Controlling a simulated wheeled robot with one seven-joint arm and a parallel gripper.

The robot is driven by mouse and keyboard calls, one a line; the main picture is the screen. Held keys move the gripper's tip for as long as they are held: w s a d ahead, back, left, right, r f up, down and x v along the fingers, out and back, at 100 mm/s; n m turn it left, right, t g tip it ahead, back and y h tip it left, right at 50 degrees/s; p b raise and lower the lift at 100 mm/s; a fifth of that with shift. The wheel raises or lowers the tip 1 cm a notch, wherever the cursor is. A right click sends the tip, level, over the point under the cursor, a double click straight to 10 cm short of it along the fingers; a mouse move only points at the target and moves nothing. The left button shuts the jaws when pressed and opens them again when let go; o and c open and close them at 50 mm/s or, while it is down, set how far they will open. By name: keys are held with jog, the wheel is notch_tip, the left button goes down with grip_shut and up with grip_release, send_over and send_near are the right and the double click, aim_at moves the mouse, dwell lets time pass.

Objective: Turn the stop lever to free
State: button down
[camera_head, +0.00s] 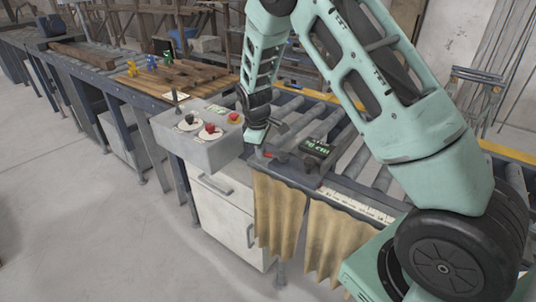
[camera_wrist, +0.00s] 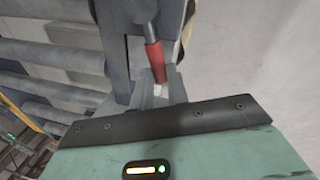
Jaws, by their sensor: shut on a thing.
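The stop lever (camera_wrist: 154,59) has a red grip on a grey metal rod, seen in the wrist view running down between my fingers. My gripper (camera_wrist: 160,94) is shut on this red grip, and the fingers cover part of it. In the head view my gripper (camera_head: 257,142) is low over the front edge of the roller conveyor. A small red bit of the lever (camera_head: 267,154) shows at the fingertips. The rest of the lever and its angle are hard to make out there.
A grey control box (camera_head: 205,145) with red and dark knobs stands just left of my gripper. A black unit with a green display (camera_head: 316,149) sits to its right. Rollers (camera_head: 345,150) lie behind, brown curtain strips (camera_head: 280,215) hang below. Open floor (camera_head: 90,220) is at the left.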

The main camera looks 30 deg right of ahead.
aim_at(271, 164)
jog(key=shift+s+a+r+n+t+y+p, duration=0.1)
jog(key=shift+s+a+n+y+p, duration=0.5)
jog(key=shift+s+n, duration=1.3)
jog(key=shift+s+f+n+t+y+p, duration=0.2)
jog(key=shift+s+n+p, duration=0.7)
jog(key=shift+n, duration=2)
jog(key=shift+s+a+r+n+y+p, duration=0.25)
jog(key=shift+s+n+y+p, duration=0.35)
jog(key=shift+s+n, duration=1.3)
jog(key=shift+w+n, duration=0.5)
jog(key=shift+n, duration=0.1)
jog(key=c, duration=1.4)
grip_release()
jog(key=shift+o, duration=0.2)
jog(key=s+d+r+p, duration=0.1)
jog(key=s+r, duration=0.2)
jog(key=r, duration=1.3)
jog(key=shift+s+r+p, duration=0.15)
jog(key=shift+r+p, duration=0.2)
jog(key=shift+r, duration=0.05)
jog(key=shift+d, duration=0.1)
